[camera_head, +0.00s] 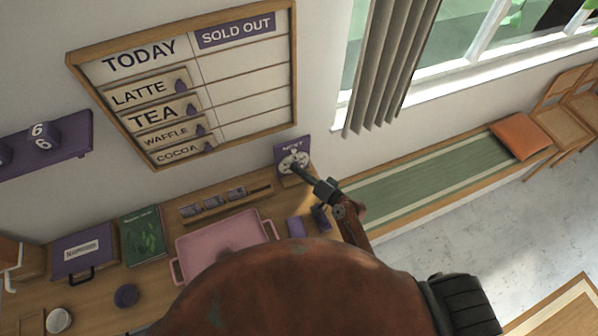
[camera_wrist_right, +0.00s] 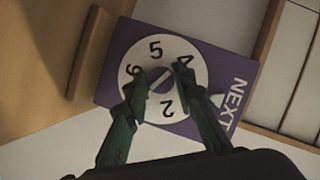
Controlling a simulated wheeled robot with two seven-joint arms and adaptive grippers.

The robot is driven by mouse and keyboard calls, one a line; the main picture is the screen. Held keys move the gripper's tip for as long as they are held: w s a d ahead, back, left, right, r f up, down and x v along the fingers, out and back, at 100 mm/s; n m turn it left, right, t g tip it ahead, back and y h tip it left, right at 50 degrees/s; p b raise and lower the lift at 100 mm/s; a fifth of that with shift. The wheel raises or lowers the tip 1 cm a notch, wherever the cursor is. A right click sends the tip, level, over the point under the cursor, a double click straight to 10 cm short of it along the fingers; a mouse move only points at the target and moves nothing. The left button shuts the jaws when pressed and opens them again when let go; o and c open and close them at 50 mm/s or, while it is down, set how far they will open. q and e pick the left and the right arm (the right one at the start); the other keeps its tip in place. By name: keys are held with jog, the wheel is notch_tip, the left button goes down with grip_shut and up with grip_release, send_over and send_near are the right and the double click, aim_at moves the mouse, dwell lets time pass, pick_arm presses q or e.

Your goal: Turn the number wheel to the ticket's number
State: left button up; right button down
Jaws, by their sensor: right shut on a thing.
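The number wheel (camera_wrist_right: 133,70) is a white disc on a purple NEXT board (camera_wrist_right: 230,52); it also shows in the head view (camera_head: 285,167) against the wall at the counter's far end. The digits 5, 4, 6 and 2 are readable on it. A small white pointer (camera_wrist_right: 221,100) sits on the NEXT side, and one finger hides part of the disc near it. My right gripper (camera_wrist_right: 153,79) is shut on the wheel's central knob (camera_wrist_right: 161,80); it also shows in the head view (camera_head: 299,168). No ticket number is readable. My left gripper is out of view.
A pink tray (camera_head: 183,270), a green book (camera_head: 142,236) and a purple box (camera_head: 84,254) stand on the wooden counter. Small purple items (camera_head: 296,227) lie near my right arm. A menu board (camera_head: 281,80) hangs above. A bench (camera_head: 420,185) is to the right.

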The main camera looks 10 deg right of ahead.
jog(key=c, duration=1.6)
grip_release()
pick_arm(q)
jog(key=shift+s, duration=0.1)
pick_arm(e)
jog(key=v, duration=1.2)
jog(key=shift+f, duration=0.1)
